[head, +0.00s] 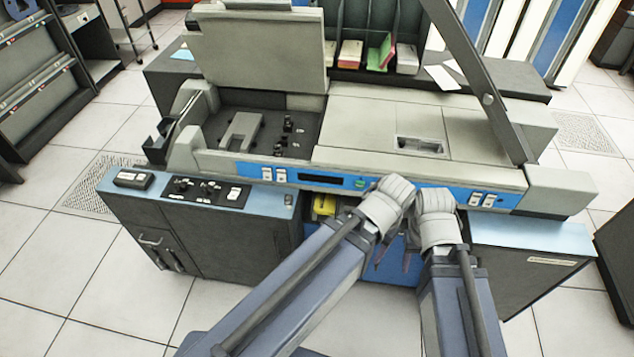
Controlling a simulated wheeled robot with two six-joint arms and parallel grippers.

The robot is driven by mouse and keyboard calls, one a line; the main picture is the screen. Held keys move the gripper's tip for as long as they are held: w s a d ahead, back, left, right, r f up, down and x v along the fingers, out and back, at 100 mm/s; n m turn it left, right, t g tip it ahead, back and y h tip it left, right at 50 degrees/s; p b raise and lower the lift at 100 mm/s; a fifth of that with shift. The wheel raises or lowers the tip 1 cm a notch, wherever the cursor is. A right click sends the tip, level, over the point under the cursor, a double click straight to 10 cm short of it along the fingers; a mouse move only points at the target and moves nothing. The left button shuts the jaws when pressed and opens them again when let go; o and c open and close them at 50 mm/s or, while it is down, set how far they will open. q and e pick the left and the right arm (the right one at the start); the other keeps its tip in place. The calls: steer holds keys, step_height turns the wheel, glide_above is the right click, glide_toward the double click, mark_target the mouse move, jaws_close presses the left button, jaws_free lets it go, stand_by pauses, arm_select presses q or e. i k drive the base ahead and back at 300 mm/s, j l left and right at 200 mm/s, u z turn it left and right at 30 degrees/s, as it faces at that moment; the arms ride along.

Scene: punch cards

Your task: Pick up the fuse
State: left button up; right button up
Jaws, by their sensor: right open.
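I cannot pick out the fuse in the head view; it may be hidden or too small to tell. A small yellow object (325,205) shows in a dark opening in the machine's front, just left of my left forearm; I cannot tell what it is. My right gripper (394,257) is open in front of the blue lower front panel. It is partly hidden by my wrists, and only dark finger parts show. My left wrist reaches the same panel beside the right one, and its fingers are hidden or cannot be told apart.
A grey card machine (370,168) with a raised lid (262,45) fills the middle. Blue-topped side surfaces (535,236) flank the front opening. A dark bar (478,80) slants over the machine's right side. Card stacks (349,53) stand behind. Tiled floor (60,270) is clear at left.

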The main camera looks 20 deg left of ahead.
mark_target(277, 148)
steer(key=j+z, duration=0.1)
steer(key=z, duration=0.3)
steer(key=j+z, duration=0.15)
steer(key=z, duration=0.3)
steer(key=k+j+z, duration=0.4)
steer(key=j, duration=0.15)
steer(key=k+j+z, duration=0.55)
steer(key=k+j, duration=0.95)
steer(key=k, duration=0.15)
